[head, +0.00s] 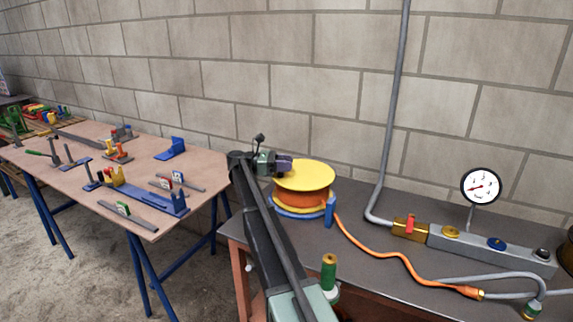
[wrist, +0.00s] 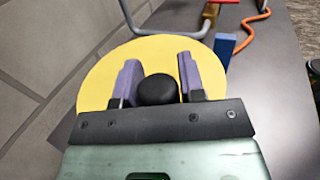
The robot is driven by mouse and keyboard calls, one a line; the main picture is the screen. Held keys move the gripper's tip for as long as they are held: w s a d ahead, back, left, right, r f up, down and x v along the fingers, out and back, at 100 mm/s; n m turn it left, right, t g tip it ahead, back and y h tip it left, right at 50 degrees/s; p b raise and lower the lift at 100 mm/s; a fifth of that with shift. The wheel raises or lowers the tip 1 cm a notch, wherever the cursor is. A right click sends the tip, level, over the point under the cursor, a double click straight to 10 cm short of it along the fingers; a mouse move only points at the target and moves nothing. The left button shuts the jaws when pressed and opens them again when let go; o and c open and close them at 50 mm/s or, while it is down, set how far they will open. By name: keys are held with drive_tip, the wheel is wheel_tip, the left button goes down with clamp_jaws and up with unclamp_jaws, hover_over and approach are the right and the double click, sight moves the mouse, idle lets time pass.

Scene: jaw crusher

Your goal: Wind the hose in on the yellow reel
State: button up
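The yellow reel (head: 304,175) stands on the dark bench, with orange hose (head: 300,196) wound under its yellow top disc. The orange hose also runs off to the right along the bench (head: 378,252). My gripper (head: 284,165) is at the reel's left edge, over the disc. In the wrist view my gripper's two purple fingers (wrist: 159,78) stand on either side of a black knob (wrist: 157,90) over the yellow disc (wrist: 100,85). The knob nearly fills the gap; whether the fingers press on it I cannot tell. The knob is hidden in the head view.
A blue post (head: 330,212) stands right of the reel by the hose. A brass valve with red handle (head: 411,228), grey manifold (head: 490,248) and gauge (head: 481,186) stand further right. A green post (head: 328,270) is near the front edge. A cluttered table (head: 205,195) is at left.

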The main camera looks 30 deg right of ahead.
drive_tip(key=shift+o, duration=1.4)
drive_tip(key=shift+r, duration=0.1)
wheel_tip(320, 180, up, 20)
drive_tip(key=p, duration=2)
